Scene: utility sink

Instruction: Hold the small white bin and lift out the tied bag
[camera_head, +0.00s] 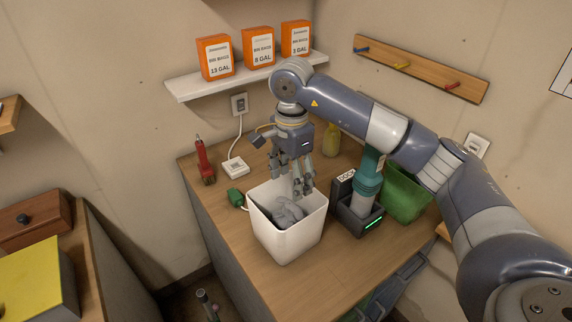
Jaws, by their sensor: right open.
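The small white bin (289,240) stands upright on the wooden counter (241,258). A grey bag (287,213) lies inside the bin, partly hidden by the bin's walls; I cannot make out its knot. My right gripper (291,187) points down over the bin's opening, near its back rim, with its fingers apart and nothing visible between them. Whether the fingertips touch the bag or the rim cannot be told. My left gripper is not in view.
A teal device in a dark dock (357,215) and a green bin (404,197) stand right of the white bin. A red tool (205,162) and a white box (235,168) are at the back left. Orange boxes (217,58) sit on the shelf (190,87) above.

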